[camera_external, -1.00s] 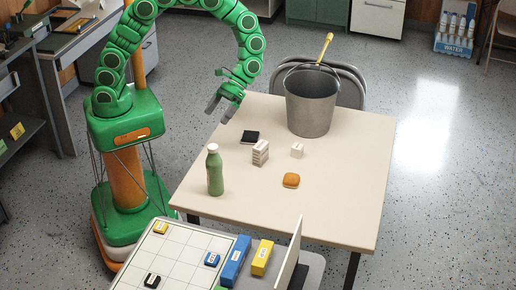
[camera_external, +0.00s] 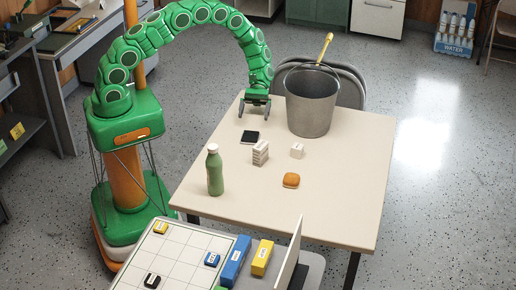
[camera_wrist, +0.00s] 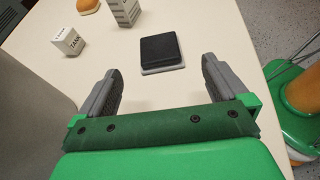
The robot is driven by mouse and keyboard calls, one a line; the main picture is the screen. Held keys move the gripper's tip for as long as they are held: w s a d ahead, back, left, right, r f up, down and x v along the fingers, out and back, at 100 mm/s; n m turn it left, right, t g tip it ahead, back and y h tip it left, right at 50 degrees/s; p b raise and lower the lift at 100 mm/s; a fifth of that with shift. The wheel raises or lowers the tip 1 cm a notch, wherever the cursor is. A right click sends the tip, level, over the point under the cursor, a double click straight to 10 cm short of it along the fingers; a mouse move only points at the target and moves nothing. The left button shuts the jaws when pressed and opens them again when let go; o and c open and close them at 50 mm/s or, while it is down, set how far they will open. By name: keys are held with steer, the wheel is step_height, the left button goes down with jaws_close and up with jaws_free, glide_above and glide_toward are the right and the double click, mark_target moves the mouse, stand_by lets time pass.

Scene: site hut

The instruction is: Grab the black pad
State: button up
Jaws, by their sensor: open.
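The black pad (camera_external: 250,137) is a flat dark square on a pale base, lying on the beige table (camera_external: 340,200) near its left rear part. It also shows in the wrist view (camera_wrist: 161,50), ahead of the fingers and roughly midway between their lines. My gripper (camera_external: 254,111) is open and empty, pointing down above the table just behind the pad. In the wrist view my two grey fingers (camera_wrist: 160,82) are spread wider than the pad, and nothing is between them.
A metal bucket (camera_external: 311,103) stands close to the right of my gripper. A white block stack (camera_external: 260,153), a small white box labelled TANK (camera_wrist: 69,42), an orange rounded item (camera_external: 291,180) and a green bottle (camera_external: 214,172) stand on the table. The right side of the table is clear.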

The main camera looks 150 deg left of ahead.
mark_target(251, 132)
steer(key=shift+s+a+f, duration=0.25)
steer(key=shift+f, duration=0.1)
steer(key=shift+x, duration=3.85)
steer(key=shift+a+f, duration=0.1)
steer(key=c, duration=1)
